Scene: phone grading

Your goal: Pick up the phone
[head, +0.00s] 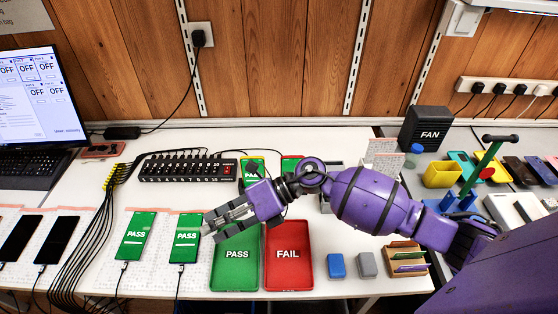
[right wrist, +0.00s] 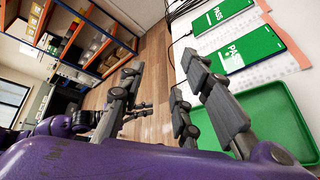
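Two phones with green PASS screens, the left one (head: 136,236) and the right one (head: 186,236), lie face up on pale mats in the head view. Two dark-screened phones, one (head: 20,238) and another (head: 57,240), lie further left. My right gripper (head: 210,222) is above the table by the right PASS phone, its fingers spread and empty. The right wrist view shows the open fingers (right wrist: 155,88) beside the nearer PASS phone (right wrist: 252,50), with nothing between them.
A green PASS tray (head: 236,282) and a red FAIL tray (head: 288,283) stand right of the phones, partly under my right arm. Cables run to the phones' lower ends. A black hub (head: 188,170) lies behind. A wooden card holder (head: 406,260) stands at the right.

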